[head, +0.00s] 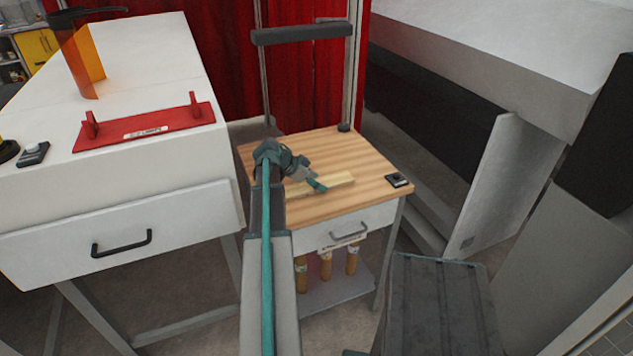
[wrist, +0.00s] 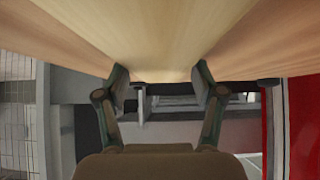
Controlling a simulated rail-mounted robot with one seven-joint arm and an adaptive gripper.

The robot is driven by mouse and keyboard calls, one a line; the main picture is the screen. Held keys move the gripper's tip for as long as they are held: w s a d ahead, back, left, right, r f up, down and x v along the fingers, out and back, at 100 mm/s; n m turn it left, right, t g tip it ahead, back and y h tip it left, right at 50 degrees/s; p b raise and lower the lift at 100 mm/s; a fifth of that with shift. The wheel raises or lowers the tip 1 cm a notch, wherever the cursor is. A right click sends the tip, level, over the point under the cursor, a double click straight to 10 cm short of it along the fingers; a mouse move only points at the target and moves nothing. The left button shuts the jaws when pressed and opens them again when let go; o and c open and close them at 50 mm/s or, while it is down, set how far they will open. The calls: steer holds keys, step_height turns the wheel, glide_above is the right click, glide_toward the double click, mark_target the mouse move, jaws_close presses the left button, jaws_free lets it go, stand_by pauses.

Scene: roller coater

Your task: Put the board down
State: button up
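The board (head: 336,184) is a pale, flat wooden strip at the wooden tabletop (head: 367,163) in the head view. My gripper (head: 317,184) is at the board, over the middle of the tabletop. In the wrist view the pale board (wrist: 163,40) runs between the two fingers of my gripper (wrist: 162,75), one finger at each long edge. The fingers appear shut on it. Part of the board is hidden by my gripper in the head view. I cannot tell whether its underside touches the tabletop.
A small black device (head: 398,180) lies at the table's right edge. A post with a dark crossbar (head: 303,33) stands behind. A white cabinet (head: 140,70) with a red holder (head: 146,127) is at left. A dark grey case (head: 437,300) stands at front right.

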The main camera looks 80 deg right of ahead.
mark_target(306, 187)
steer(key=shift+o, duration=1)
steer(key=shift+r, duration=0.15)
steer(key=shift+b+v, duration=0.5)
steer(key=shift+v, duration=2.2)
